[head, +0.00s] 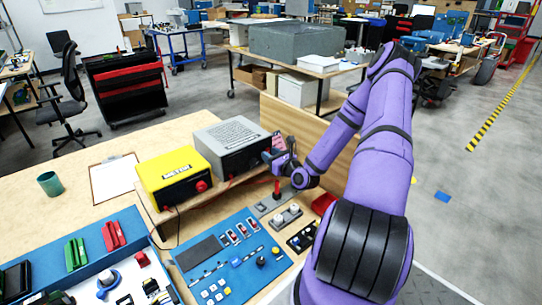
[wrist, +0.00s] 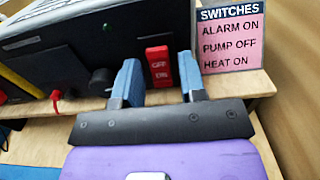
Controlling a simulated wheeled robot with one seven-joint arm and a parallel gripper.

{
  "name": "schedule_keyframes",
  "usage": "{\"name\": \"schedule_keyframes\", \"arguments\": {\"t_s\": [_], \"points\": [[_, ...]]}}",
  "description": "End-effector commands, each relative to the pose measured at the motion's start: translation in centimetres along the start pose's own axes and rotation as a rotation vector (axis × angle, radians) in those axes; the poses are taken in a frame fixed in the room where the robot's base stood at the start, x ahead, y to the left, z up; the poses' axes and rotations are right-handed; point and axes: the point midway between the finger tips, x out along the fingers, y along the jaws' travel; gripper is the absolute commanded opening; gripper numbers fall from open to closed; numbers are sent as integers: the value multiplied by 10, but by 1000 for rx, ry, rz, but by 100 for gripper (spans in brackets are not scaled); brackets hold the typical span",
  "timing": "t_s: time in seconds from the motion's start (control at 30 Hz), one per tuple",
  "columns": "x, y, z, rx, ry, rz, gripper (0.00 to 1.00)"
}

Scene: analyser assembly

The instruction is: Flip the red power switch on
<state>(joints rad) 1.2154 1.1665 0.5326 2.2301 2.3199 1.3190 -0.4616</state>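The red power switch (wrist: 158,66) is on the dark front face of a grey-topped box (wrist: 90,55). It is marked OFF at its upper part and ON at its lower part; I cannot tell which side is pressed. My gripper (wrist: 159,62) is open, with one blue finger on either side of the switch in the picture and nothing held. I cannot tell whether the fingers touch the face. In the head view, my gripper (head: 268,157) is at the right end of the grey box (head: 232,143), and it hides the switch.
A dark knob (wrist: 101,81) and red plug (wrist: 56,96) lie left of the switch. A pink SWITCHES card (wrist: 237,40) stands right. The yellow box (head: 174,176) is beside the grey one. A blue switch panel (head: 228,262) lies in front. A clipboard (head: 113,178) lies left.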

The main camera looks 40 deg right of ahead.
Motion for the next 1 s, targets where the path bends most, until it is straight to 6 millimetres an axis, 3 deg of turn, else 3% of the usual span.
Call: {"name": "schedule_keyframes", "arguments": {"t_s": [0.03,0.13,0.17,0.87,0.9,1.0], "points": [[0,0,0,0,0,0,26],[0,0,0,0,0,0,3],[0,0,0,0,0,0,0],[-1,-1,-2,-1,-117,-1,0],[-1,-1,-2,-1,-117,-1,30],[-1,0,-2,-1,-117,-1,47]]}}
